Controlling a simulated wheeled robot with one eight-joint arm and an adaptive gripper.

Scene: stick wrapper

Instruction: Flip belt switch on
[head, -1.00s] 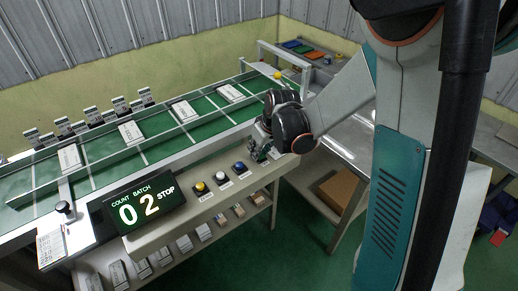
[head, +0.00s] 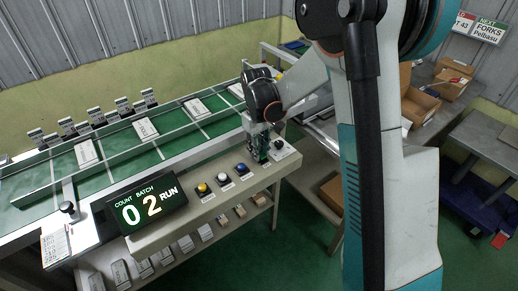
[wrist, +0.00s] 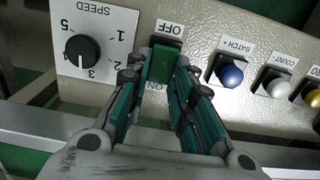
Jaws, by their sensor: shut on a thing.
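The belt switch (wrist: 161,63) is a green rocker in a dark frame, with an OFF label (wrist: 170,29) above it and an ON label below it in the wrist view. My gripper (wrist: 162,72) is at the switch, its teal fingers on either side of the rocker and shut on it. In the head view my gripper (head: 262,156) points down at the right part of the control panel, and it hides the switch there. The display (head: 146,203) reads COUNT 0, BATCH 2 and RUN.
A black speed knob (wrist: 82,50) sits left of the switch in the wrist view. A blue button (wrist: 229,75), a white button (wrist: 278,88) and a yellow button sit to its right. The green conveyor (head: 115,148) carries flat packs behind the panel.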

